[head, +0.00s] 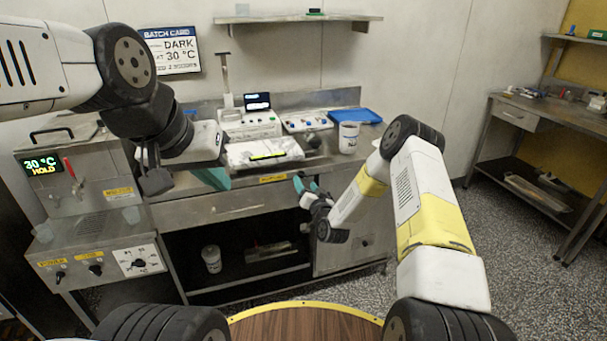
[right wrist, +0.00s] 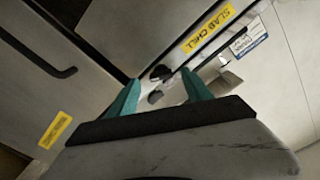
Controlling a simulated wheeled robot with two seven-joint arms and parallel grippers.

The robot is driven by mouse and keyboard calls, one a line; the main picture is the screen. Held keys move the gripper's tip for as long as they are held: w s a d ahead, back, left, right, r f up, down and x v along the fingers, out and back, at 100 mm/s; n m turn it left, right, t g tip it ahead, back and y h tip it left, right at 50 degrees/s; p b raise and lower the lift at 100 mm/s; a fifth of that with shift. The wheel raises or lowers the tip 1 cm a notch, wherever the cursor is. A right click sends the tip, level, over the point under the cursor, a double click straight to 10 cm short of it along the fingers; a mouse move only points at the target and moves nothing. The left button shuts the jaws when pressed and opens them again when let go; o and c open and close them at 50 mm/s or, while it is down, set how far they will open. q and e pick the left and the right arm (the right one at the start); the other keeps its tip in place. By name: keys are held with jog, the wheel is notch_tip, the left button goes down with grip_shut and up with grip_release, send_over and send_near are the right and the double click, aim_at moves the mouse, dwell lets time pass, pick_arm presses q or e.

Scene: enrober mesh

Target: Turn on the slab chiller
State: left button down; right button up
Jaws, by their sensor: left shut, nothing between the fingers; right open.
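The slab chiller's yellow label, reading "SLAB CHILL" (right wrist: 208,28), is on a pale metal front in the right wrist view. A small dark knob or switch (right wrist: 160,72) sits below it, between my fingertips in that picture; I cannot tell its setting or whether I touch it. My right gripper (right wrist: 160,78) is open with teal fingers apart and points at this front. In the head view my right gripper (head: 305,186) is at the counter's front edge and hides the switch. My left gripper (head: 213,178) is shut and empty, held before the counter's left part.
A machine with a "30 °C HOLD" display (head: 43,166) stands left. Open floor (head: 500,240) lies right.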

jog(key=v, duration=0.4)
jog(key=shift+s, duration=0.1)
